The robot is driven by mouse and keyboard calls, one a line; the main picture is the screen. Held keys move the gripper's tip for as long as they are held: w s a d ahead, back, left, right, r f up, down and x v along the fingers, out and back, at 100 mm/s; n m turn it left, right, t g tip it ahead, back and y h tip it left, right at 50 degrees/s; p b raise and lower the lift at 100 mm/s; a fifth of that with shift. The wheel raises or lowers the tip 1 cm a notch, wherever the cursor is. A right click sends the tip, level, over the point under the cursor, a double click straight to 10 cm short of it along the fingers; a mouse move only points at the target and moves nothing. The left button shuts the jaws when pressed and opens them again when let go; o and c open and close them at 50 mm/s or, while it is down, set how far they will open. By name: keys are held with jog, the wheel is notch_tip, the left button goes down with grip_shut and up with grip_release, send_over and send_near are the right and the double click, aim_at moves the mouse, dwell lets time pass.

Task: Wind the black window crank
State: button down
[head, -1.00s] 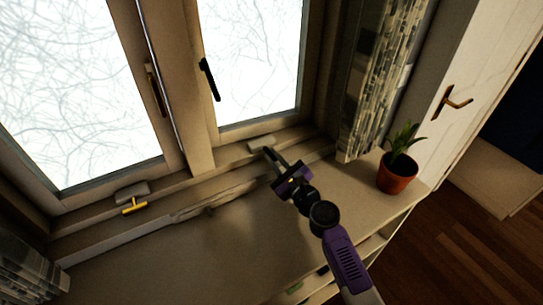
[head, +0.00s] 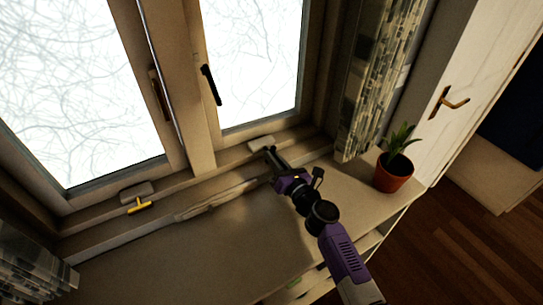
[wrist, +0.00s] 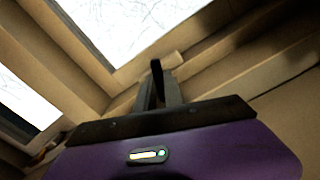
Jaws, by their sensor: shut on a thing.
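The black window crank (wrist: 156,67) is a small dark bar at my fingertips in the wrist view, by the pale crank housing (head: 261,143) on the right window's lower frame. My gripper (head: 271,155) is shut on the crank, and its fingers hide much of it. In the wrist view my gripper (wrist: 160,92) reaches up toward the housing (wrist: 163,62).
A yellow crank (head: 139,206) hangs from a grey housing (head: 136,191) at the left window. A black handle (head: 210,85) is on the right window. A potted plant (head: 393,172) and a patterned curtain (head: 365,105) stand right of my arm.

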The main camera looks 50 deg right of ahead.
jog(key=shift+a+f+m, duration=0.15)
jog(key=shift+a+m, duration=0.05)
jog(key=shift+m, duration=0.5)
jog(key=shift+a, duration=0.1)
jog(key=c, duration=1.4)
grip_release()
jog(key=shift+c, duration=0.2)
jog(key=shift+v, duration=3.85)
